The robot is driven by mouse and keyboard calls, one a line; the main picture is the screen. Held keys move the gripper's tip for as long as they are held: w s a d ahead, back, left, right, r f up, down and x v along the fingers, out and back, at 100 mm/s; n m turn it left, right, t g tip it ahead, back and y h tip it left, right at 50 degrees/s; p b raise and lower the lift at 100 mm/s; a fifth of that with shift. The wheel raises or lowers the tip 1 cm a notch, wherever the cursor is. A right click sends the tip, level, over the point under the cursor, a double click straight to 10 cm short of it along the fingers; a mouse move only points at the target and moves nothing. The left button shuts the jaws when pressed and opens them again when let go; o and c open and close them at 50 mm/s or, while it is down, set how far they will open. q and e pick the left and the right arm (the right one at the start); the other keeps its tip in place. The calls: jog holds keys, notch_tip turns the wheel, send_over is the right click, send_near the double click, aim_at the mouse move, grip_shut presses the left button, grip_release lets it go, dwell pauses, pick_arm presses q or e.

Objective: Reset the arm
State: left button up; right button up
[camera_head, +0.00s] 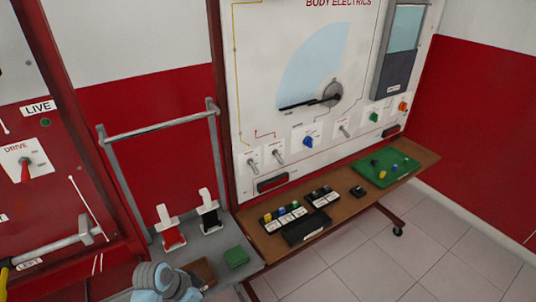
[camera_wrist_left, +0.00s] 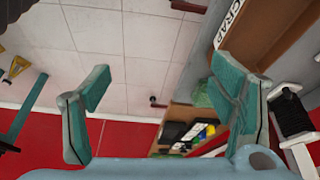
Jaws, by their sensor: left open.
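My left gripper (camera_wrist_left: 163,85) is open in the left wrist view, with two teal finger pads wide apart. Nothing is between the pads. In the head view, a pale blue part of my left arm (camera_head: 162,284) shows at the bottom edge, in front of the grey bench; its fingers cannot be made out there. On the BODY ELECTRICS board (camera_head: 265,75), a black wiper arm (camera_head: 300,104) lies nearly level along the lower edge of a pale blue fan-shaped area. It joins a round grey hub (camera_head: 332,94). My right gripper is not in view.
Red and black clamps (camera_head: 170,230) stand on the grey bench under a metal rail (camera_head: 160,127). The brown shelf (camera_head: 345,218) holds labelled trays, small coloured parts and a green mat (camera_head: 372,178). A SCRAP box (camera_wrist_left: 268,45) is beside my gripper's right finger.

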pick_arm(q)
jog(key=s+a+f+n+g+y, duration=0.1)
jog(key=s+a+f+n, duration=0.2)
jog(key=s+f, duration=0.6)
jog(key=s+a+f+n+y, duration=0.2)
jog(key=s+a+f+n, duration=0.3)
jog(key=f, duration=0.7)
jog(key=s+a+f, duration=0.1)
jog(key=s+f, duration=0.2)
jog(key=s, duration=0.7)
jog(key=s+a+f+n+y, duration=0.1)
jog(key=s+f, duration=0.3)
jog(key=s, duration=0.7)
jog(key=shift+s+f+g+b, duration=0.2)
jog(key=shift+g+b, duration=0.1)
jog(key=shift+b, duration=0.1)
